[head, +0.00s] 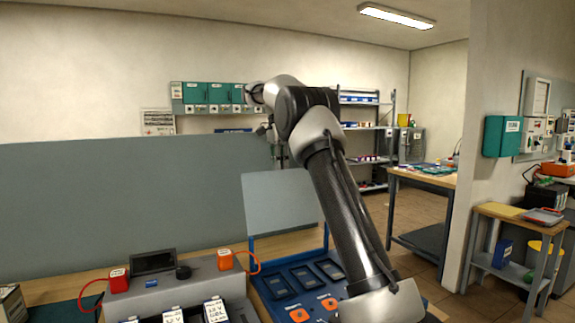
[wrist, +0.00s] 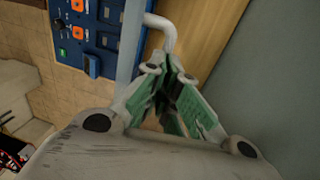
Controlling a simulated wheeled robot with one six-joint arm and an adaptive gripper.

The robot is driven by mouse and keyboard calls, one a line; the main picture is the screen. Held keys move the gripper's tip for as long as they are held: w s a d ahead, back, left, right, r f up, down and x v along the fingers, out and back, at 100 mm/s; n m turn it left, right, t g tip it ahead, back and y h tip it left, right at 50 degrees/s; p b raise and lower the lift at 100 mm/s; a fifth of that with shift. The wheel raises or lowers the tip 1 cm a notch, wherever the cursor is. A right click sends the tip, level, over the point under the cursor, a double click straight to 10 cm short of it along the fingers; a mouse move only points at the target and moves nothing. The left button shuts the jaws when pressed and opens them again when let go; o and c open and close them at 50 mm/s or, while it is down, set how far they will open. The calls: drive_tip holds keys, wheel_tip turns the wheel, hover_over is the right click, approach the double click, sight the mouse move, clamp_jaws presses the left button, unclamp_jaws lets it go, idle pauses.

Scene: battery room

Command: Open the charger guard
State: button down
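The charger guard (head: 281,204) is a flat pale grey panel. In the head view it stands raised and tilted at the back of the blue charger (head: 254,287). In the wrist view the guard (wrist: 131,45) shows nearly edge-on, beside the charger (wrist: 72,43). A pale bent handle (wrist: 168,28) leaves its edge and runs down between my gripper's fingers. My gripper (wrist: 168,72) has green fingers drawn close together around the handle's end; the exact contact is partly hidden. In the head view my gripper (head: 268,132) is small and dark, above the guard's upper edge.
The charger has dark slots and orange buttons. Left of it stands a grey unit (head: 190,283) with red and orange clamps and batteries in front. A large grey panel (head: 110,205) rises behind the bench. A workbench (head: 425,178) stands further back at right, with open floor before it.

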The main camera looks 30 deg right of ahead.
drive_tip(key=shift+g, duration=0.4)
drive_tip(key=w+f, duration=0.1)
drive_tip(key=f, duration=0.1)
drive_tip(key=w+f, duration=0.1)
drive_tip(key=f, duration=0.1)
drive_tip(key=shift+w+f, duration=0.1)
drive_tip(key=shift+w, duration=0.3)
drive_tip(key=c, duration=1.6)
unclamp_jaws()
drive_tip(key=shift+f, duration=0.1)
drive_tip(key=shift+o, duration=0.4)
drive_tip(key=shift+w+f, duration=0.25)
drive_tip(key=shift+w, duration=0.1)
drive_tip(key=shift+s+d+r, duration=0.1)
drive_tip(key=shift+r, duration=0.15)
